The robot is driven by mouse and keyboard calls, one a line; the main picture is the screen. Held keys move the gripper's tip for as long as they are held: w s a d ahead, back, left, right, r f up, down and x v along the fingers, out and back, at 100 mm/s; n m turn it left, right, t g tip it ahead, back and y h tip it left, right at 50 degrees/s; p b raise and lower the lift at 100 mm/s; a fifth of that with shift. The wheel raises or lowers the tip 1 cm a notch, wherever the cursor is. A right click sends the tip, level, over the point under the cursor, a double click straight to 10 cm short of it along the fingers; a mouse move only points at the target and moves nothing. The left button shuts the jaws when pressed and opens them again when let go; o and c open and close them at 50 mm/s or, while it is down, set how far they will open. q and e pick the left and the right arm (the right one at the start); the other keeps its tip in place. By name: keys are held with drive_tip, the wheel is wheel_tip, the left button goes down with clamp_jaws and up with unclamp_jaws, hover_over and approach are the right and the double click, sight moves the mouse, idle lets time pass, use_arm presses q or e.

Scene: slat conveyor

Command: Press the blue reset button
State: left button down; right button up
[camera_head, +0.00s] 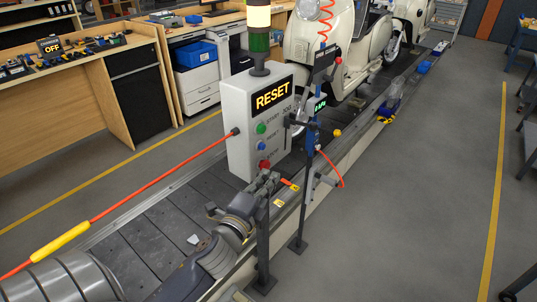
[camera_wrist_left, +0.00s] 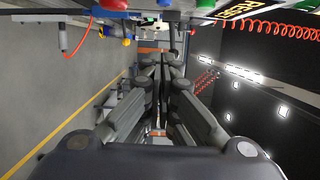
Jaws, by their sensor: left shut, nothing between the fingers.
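The blue button (camera_head: 262,146) is in the middle of the front of a pale grey control box (camera_head: 236,130). It sits between a green button (camera_head: 261,128) above and a red button (camera_head: 264,165) below. A screen on the box reads RESET (camera_head: 272,95). My left gripper (camera_head: 269,180) is shut and empty, just below and in front of the box, lower than the blue button. Any gap to the red button is hard to judge. In the left wrist view the shut fingers (camera_wrist_left: 165,62) point away beneath the box. My right gripper is not in view.
A dark post (camera_head: 263,240) stands close by my left gripper. A red cable (camera_head: 150,185) runs from the box to the lower left. Scooters (camera_head: 330,45) stand behind on the slat conveyor (camera_head: 150,225). The grey floor (camera_head: 410,200) at right is clear.

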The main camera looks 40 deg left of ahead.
sight(263, 153)
use_arm(q)
drive_tip(key=w+a+p, duration=0.3)
drive_tip(key=w+a, duration=0.2)
drive_tip(key=w, duration=0.3)
drive_tip(key=shift+a, duration=0.15)
drive_tip(key=shift+w+a+r, duration=0.1)
drive_tip(key=shift+a+r, duration=0.05)
drive_tip(key=shift+a, duration=0.7)
